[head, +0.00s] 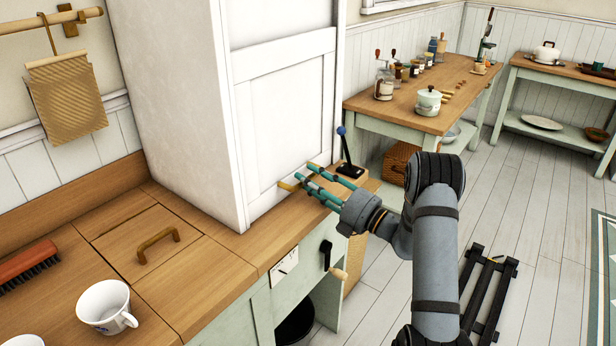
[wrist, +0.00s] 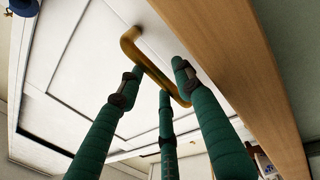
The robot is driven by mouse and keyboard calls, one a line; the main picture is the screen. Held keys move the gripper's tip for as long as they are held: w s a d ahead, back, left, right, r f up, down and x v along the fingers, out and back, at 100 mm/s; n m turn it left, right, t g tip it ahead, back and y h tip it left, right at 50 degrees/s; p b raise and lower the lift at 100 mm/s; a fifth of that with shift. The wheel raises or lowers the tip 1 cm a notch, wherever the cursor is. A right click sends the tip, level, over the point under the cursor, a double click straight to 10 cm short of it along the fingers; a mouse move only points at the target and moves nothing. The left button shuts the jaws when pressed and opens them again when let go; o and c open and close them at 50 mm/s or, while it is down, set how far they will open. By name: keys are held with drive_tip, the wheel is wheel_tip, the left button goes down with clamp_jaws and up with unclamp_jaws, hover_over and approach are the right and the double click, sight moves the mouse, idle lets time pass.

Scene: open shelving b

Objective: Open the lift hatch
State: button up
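The lift hatch (head: 290,120) is a white panelled door in the tall white cabinet; its lower edge is down near the wooden counter, and it looks shut. Its brass-coloured bar handle (head: 287,186) sits low on the panel, partly hidden by my fingers. My gripper (head: 316,184) has teal fingers and is right at the handle. In the wrist view the handle (wrist: 131,45) passes among the fingertips, and the fingers (wrist: 160,82) are spread apart. I cannot tell whether any finger touches the handle.
A blue-knobbed lever (head: 345,145) stands just right of the hatch. The counter holds a wooden lid with a handle (head: 158,243), a white cup (head: 105,306) and a brush (head: 28,265). A black crank (head: 327,254) projects from the counter front.

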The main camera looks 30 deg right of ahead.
drive_tip(key=shift+w+a+r, duration=0.1)
drive_tip(key=shift+w+a, duration=0.05)
drive_tip(key=shift+w, duration=0.2)
drive_tip(key=shift+c, duration=0.4)
drive_tip(key=c, duration=0.7)
clamp_jaws()
